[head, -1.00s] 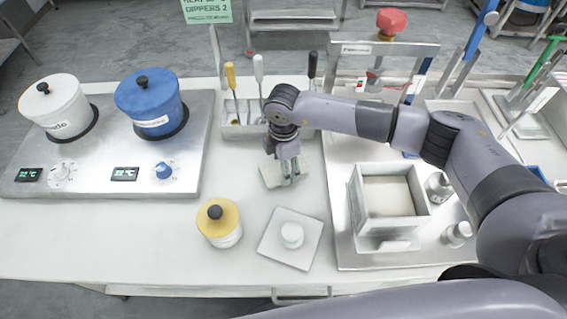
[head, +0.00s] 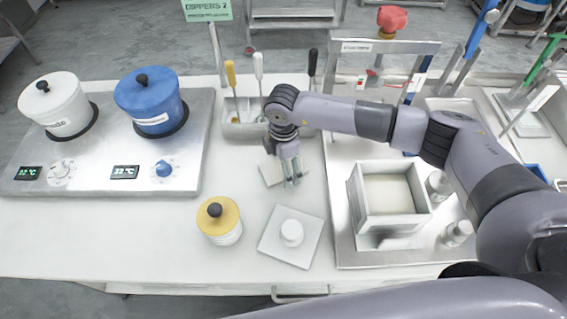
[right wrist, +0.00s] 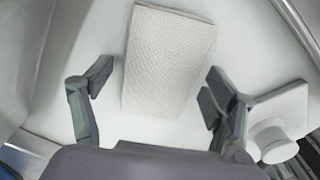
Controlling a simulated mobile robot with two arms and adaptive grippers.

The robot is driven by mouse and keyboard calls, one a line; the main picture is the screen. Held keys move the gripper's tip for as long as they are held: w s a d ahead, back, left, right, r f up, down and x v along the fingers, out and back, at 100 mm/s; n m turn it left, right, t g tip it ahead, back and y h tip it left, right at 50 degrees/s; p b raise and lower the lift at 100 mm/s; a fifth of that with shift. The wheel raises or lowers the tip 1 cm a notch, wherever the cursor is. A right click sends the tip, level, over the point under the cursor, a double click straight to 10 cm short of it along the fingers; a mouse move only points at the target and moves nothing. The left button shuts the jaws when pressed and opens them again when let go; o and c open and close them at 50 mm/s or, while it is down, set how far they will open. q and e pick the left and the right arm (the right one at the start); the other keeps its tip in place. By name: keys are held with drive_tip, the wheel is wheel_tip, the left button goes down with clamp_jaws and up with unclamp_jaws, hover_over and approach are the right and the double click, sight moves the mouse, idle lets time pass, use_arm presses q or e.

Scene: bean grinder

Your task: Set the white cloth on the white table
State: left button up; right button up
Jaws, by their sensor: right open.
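The white cloth (head: 270,175) lies flat on the white table (head: 150,235), just in front of the utensil holder. It also shows in the right wrist view as a textured, off-white rectangle (right wrist: 168,60). My right gripper (head: 291,181) is low over the table at the cloth's right side in the head view and hides part of it. In the right wrist view my right gripper (right wrist: 157,86) is open, its fingers apart on either side of the cloth's near part and not closed on it. My left gripper is not in view.
A yellow-lidded jar (head: 220,222) and a white square plate with a knob (head: 291,236) stand in front of the cloth. A hot plate with two pots (head: 110,165) is left. A metal box (head: 388,205) on a tray is right. Table front left is clear.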

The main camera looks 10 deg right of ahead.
drive_tip(key=shift+r, duration=0.15)
wheel_tip(320, 180, up, 12)
drive_tip(key=b, duration=0.1)
idle(0.3)
